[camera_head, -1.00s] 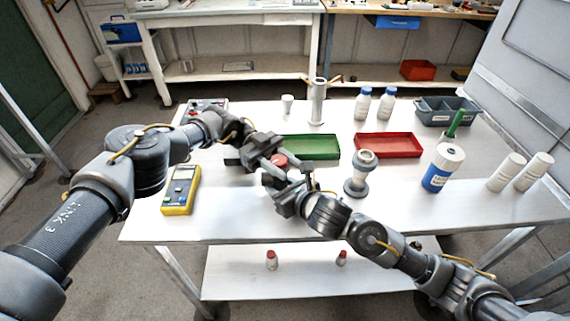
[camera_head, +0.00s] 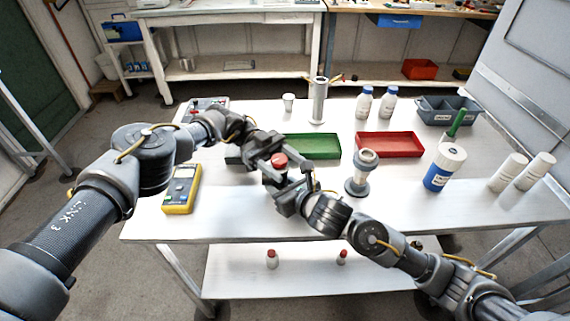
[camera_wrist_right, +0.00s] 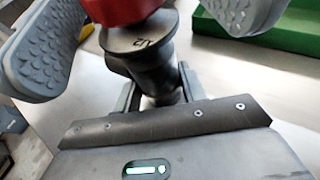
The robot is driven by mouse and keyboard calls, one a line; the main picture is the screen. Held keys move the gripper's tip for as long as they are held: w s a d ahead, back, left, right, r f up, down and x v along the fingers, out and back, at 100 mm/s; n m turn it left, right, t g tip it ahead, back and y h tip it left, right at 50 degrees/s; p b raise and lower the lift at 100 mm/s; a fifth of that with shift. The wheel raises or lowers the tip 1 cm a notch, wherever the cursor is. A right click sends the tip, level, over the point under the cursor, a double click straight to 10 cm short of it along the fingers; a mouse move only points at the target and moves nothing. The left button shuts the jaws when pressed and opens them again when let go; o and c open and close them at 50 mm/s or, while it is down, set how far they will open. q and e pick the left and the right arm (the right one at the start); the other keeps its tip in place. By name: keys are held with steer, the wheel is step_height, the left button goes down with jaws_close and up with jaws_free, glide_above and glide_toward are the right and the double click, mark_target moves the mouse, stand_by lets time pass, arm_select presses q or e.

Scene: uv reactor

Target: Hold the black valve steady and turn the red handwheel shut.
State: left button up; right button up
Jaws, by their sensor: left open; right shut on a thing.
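The black valve (camera_wrist_right: 150,65) stands up from my right gripper in the right wrist view, with lettering on its collar. Its red handwheel (camera_wrist_right: 122,8) is on top, cut off by the frame edge; it also shows in the head view (camera_head: 279,160). My right gripper (camera_head: 284,184) is shut on the valve's lower body and holds it above the white table. My left gripper (camera_head: 276,157) is open at the handwheel. In the wrist view its grey ridged fingers lie on either side of the handwheel, with a gap visible at the left one.
A green tray (camera_head: 313,147) lies just behind the grippers and a red tray (camera_head: 389,146) to its right. A grey flanged fitting (camera_head: 361,172) stands close to the right. A yellow meter (camera_head: 181,190) lies at left.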

arm_select(q)
step_height(320, 180, up, 10)
stand_by(0.5)
step_height(320, 180, down, 3)
steer(key=d+n+t+h, duration=0.2)
steer(key=h, duration=0.1)
arm_select(e)
steer(key=shift+d, duration=0.1)
arm_select(q)
steer(key=n+t+h, duration=0.3)
steer(key=n+t, duration=0.4)
steer(key=t, duration=0.4)
glide_toward(285, 162)
steer(key=w+d+f, duration=0.1)
steer(key=d, duration=0.2)
steer(key=shift+d, duration=3.85)
steer(key=c, duration=1)
steer(key=shift+g, duration=0.3)
